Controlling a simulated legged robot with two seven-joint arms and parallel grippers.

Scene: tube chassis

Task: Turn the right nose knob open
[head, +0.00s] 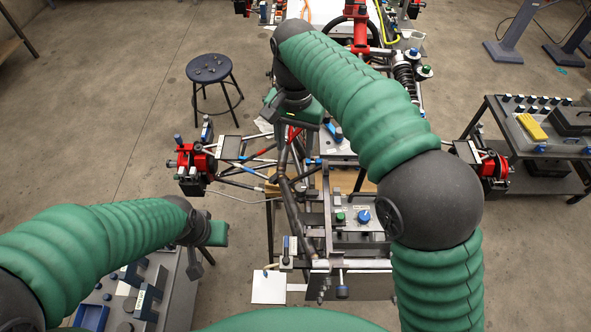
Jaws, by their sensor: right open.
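The tube chassis (290,205) stands in the middle of the head view, with red hub parts at both sides. A grey box at its near end carries a blue knob (363,217) and a smaller green knob (340,217). I cannot tell for sure which knob is the right nose knob. My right arm arches over the chassis from the lower right. My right gripper (297,130) is open above the chassis tubes, up and left of the box and apart from these knobs. My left gripper (208,252) is at the lower left, away from the box; its jaw opening is unclear.
A grey bench (180,298) with dark blocks and a blue tray stands at the lower left. A stool (209,68) is at the upper left. A cart (550,125) with a yellow item stands at the right. Bare floor lies between them. My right arm hides part of the chassis.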

